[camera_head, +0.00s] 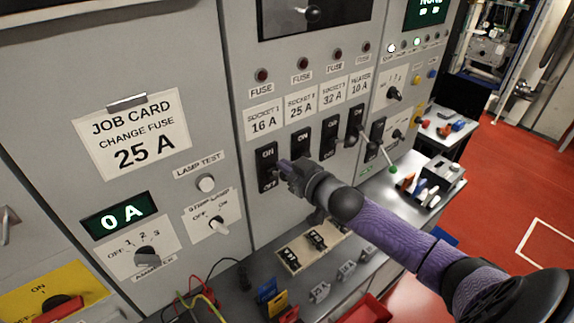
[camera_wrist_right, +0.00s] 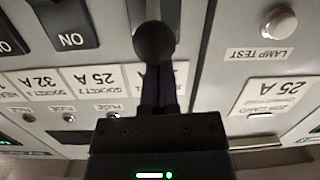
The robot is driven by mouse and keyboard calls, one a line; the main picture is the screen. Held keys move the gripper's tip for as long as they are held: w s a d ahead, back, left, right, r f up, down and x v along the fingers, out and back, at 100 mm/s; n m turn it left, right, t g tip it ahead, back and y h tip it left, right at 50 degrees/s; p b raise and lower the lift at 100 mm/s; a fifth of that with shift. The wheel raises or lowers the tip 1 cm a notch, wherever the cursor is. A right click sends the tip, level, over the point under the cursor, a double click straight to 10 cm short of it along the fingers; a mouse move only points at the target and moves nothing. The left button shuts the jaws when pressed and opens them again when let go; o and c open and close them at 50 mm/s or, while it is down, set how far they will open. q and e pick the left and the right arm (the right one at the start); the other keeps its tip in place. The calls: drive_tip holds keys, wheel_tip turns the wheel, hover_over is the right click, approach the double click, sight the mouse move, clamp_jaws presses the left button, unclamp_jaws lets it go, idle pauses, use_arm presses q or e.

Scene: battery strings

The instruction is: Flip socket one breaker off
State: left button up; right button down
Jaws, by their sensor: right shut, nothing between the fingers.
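The socket one breaker (camera_head: 266,170) is a black plate marked ON at the top and OFF at the bottom, under the label "SOCKET 1 16 A" (camera_head: 264,119). My right gripper (camera_head: 285,166) is shut and empty, with its fingertips at the right edge of this breaker. In the right wrist view, which is upside down, the breaker's black lever with a ball knob (camera_wrist_right: 155,43) is right at the tips of my right gripper (camera_wrist_right: 156,72). I cannot tell if they touch. In the head view the lever is hidden or blends with the fingertips. My left gripper is not in view.
Further breakers (camera_head: 330,136) stand in a row to the right, close to my right arm. The lamp test button (camera_head: 205,183) and stirrup-like selector knob (camera_head: 218,225) are on the left panel. Below, a grey bench (camera_head: 345,297) holds fuses, cables and a red tray (camera_head: 365,309).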

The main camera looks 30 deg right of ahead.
idle(0.3)
drive_tip(key=shift+f+b, duration=0.3)
drive_tip(key=shift+b, duration=0.2)
drive_tip(key=shift+s+f+t+b, duration=0.4)
drive_tip(key=shift+t+b, duration=0.4)
drive_tip(key=shift+b, duration=0.35)
use_arm(q)
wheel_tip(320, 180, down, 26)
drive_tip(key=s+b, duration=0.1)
drive_tip(key=b, duration=2.1)
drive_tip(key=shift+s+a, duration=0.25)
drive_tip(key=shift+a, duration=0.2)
use_arm(e)
wheel_tip(320, 180, down, 8)
drive_tip(key=s+t+y, duration=0.1)
drive_tip(key=t, duration=0.8)
drive_tip(key=shift+s+r+n+y, duration=0.15)
drive_tip(key=shift+r+n+y, duration=0.05)
drive_tip(key=shift+n+y, duration=0.2)
use_arm(q)
drive_tip(key=shift+b, duration=0.3)
use_arm(e)
drive_tip(key=shift+d, duration=0.1)
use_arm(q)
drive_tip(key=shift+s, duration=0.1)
